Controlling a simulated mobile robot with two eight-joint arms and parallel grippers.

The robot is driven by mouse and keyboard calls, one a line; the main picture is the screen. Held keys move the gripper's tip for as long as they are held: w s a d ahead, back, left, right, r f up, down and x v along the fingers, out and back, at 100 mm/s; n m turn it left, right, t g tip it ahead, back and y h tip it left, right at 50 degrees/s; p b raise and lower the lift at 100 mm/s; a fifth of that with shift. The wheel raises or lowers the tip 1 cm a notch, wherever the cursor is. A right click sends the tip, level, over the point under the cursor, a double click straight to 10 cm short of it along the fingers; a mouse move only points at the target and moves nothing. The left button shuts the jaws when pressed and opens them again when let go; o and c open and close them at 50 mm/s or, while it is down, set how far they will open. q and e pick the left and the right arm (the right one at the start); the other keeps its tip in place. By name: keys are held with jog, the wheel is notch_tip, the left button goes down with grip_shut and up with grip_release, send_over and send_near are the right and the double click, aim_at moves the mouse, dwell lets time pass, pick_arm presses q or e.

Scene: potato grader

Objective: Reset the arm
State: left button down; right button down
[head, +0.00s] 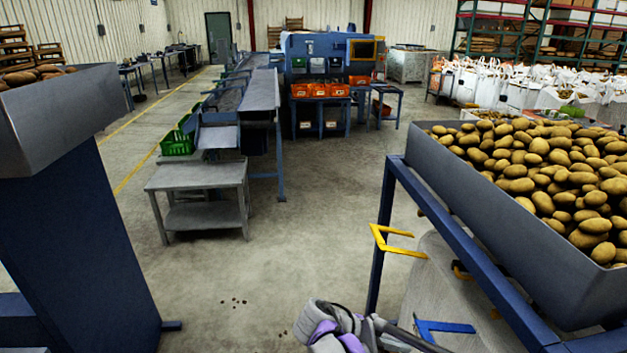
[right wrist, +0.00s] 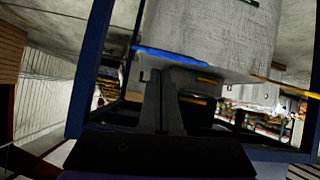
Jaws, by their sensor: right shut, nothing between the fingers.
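My right arm, grey and purple, comes in at the bottom middle of the head view, with the right gripper (head: 412,338) pointing right, low beside the potato hopper's blue stand. In the right wrist view, the gripper's dark fingers (right wrist: 162,85) are together and empty. They point toward a pale grey block-like body and a blue bar (right wrist: 185,58). I cannot tell whether they touch anything. My left gripper is not in view.
A grey hopper (head: 480,207) full of potatoes (head: 545,165) stands on blue legs at the right, with a yellow bracket (head: 388,240). A grey table (head: 198,176) and green crate (head: 177,143) stand beyond. A grey bin (head: 60,115) is at the left.

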jog(key=s+a+r+n+t+y+p, duration=0.1)
jog(key=s+n+t+y+p, duration=0.1)
jog(key=s+n+y, duration=0.3)
jog(key=s+a+n+t+y+p, duration=0.2)
jog(key=s+n+y, duration=0.4)
jog(key=s+n, duration=0.4)
jog(key=shift+s+r+p, duration=0.4)
jog(key=shift+s+p, duration=0.05)
jog(key=shift+s, duration=1.2)
jog(key=shift+s+d, duration=0.1)
jog(key=shift+d, duration=0.05)
